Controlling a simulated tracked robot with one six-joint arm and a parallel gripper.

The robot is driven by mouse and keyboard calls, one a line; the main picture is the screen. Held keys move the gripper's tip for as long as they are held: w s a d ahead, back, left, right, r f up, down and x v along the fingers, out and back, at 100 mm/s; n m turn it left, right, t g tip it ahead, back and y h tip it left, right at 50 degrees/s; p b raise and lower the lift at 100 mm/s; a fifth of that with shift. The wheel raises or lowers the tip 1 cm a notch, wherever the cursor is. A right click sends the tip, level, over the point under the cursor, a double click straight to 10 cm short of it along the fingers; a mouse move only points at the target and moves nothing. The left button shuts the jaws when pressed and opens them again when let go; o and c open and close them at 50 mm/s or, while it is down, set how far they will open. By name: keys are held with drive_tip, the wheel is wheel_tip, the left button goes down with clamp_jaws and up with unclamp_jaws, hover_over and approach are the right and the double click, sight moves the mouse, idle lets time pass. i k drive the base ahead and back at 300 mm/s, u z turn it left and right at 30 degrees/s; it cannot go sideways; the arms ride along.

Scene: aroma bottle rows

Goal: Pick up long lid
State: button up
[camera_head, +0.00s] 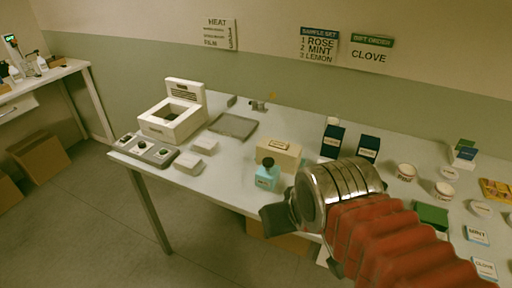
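No piece is clearly recognisable as the long lid. Two small pale pieces, a rear one (205,146) and a front one (189,163), lie on the table between the control panel and the cream box; I cannot tell if either is a lid. A cream box (286,158) with a label on top stands mid-table, behind a light blue bottle (267,178) with a dark cap. My gripper (275,220) is a dark shape at the table's front edge, below and right of the bottle. My wrist hides most of it, so its opening and any held thing cannot be made out.
A white open-topped machine (174,122), a control panel with knobs (145,150) and a grey tray (233,125) occupy the left. Dark blue boxes (332,141), white cups (406,172) and labelled cards (477,236) crowd the right. Bare tabletop lies around the pale pieces.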

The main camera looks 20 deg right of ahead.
sight(289, 161)
drive_tip(key=u, duration=0.35)
drive_tip(key=i, duration=0.85)
drive_tip(key=u, duration=0.05)
